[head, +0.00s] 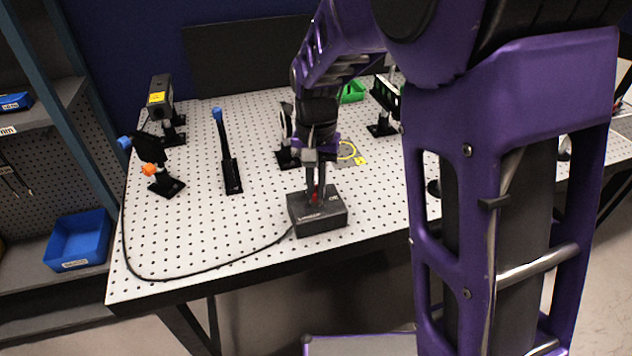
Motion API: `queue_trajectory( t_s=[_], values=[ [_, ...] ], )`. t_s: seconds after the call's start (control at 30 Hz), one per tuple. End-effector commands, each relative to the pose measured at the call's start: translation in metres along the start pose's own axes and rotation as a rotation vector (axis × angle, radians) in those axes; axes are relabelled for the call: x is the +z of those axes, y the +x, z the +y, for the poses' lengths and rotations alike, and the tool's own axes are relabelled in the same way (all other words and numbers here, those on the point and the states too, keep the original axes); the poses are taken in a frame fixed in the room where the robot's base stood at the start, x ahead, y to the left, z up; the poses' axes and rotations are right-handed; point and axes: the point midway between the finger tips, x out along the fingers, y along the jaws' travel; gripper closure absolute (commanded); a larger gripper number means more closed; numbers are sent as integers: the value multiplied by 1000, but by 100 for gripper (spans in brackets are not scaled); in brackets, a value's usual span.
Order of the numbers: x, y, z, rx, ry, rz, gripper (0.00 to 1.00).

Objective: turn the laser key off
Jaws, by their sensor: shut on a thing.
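A dark grey laser control box (320,219) sits near the front edge of the perforated white table. A black cable runs from its left side. My gripper (316,199) points straight down onto the top of the box. Its fingers are shut on a small part there, at the place of the laser key. A bit of red (315,197) shows between the fingertips. The key itself is mostly hidden by the fingers, so its angle cannot be told.
A laser head with a yellow label (157,99), a mount with blue and orange knobs (150,170) and a black post with a blue top (229,165) stand left on the table (200,225). A blue bin (78,240) is on the left shelf. The black cable (190,277) loops along the table's front.

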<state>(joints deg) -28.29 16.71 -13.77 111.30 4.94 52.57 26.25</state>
Motion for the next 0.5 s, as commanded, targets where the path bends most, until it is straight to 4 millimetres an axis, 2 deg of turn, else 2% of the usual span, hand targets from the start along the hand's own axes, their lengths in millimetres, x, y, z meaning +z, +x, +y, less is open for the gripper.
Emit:
queue_trajectory(
  t_s=[0.5],
  values=[
    [-1, -1, 0, -1, -411, 3, 100]
  ],
)
